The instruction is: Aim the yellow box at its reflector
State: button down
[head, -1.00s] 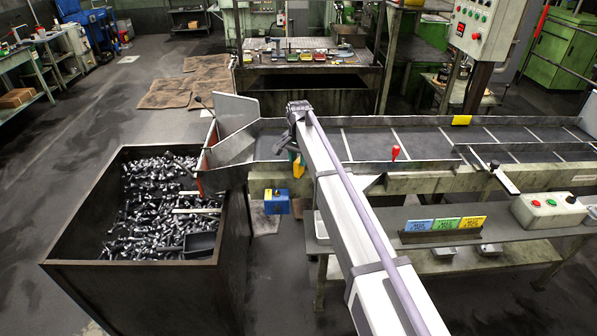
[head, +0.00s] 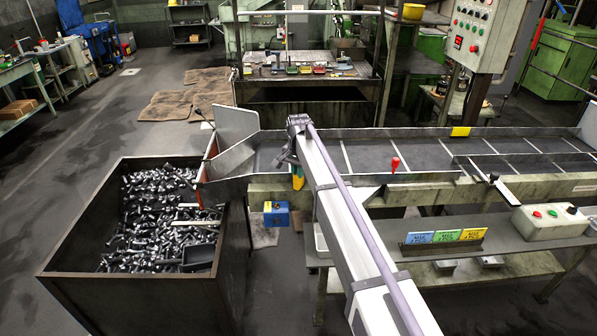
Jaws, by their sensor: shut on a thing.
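A small yellow box (head: 298,178) sits at the near rail of the conveyor table, just left of my arm. It is partly hidden, and which way its face points is too small to tell. My gripper (head: 287,160) is right above and against it, shut on it; the fingertips are mostly hidden by the arm's end. A blue box (head: 276,213) with a yellow mark hangs below the near rail, left of my arm.
A dark bin (head: 150,275) full of bolts stands at left under the chute. Blue, green and yellow cards (head: 445,237) and a button box (head: 548,222) sit on the front shelf. The conveyor bed (head: 400,152) is mostly clear.

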jog(key=shift+n, duration=3.2)
jog(key=c, duration=1.2)
grip_release()
notch_tip(320, 180, up, 11)
jog(key=p, duration=1)
jog(key=shift+f+p, duration=0.1)
jog(key=shift+p, duration=0.3)
